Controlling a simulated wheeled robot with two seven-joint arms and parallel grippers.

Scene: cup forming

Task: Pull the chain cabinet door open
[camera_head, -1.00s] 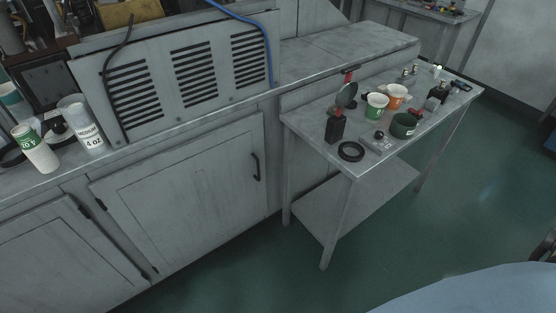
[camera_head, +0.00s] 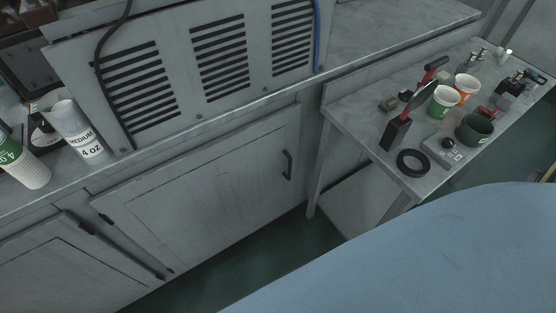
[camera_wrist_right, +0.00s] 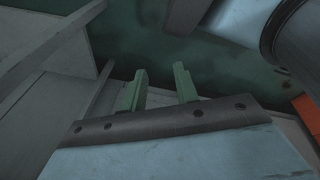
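The cabinet door (camera_head: 205,190) is a grey framed panel under the counter in the head view. It looks shut, flush with the cabinet front. Its dark vertical handle (camera_head: 287,164) is near the right edge, and hinges show on the left side. My right gripper (camera_wrist_right: 161,88) shows in the right wrist view with its two green fingers apart and nothing between them. The head view does not show its fingers, so its distance from the handle cannot be told. My left gripper is in neither view.
A side table (camera_head: 375,150) stands right of the door, with a black ring (camera_head: 413,162), a green cup (camera_head: 442,101), an orange cup (camera_head: 466,88) and tools. A cup stack (camera_head: 78,131) is on the counter (camera_head: 150,165). My pale blue part covers the lower right.

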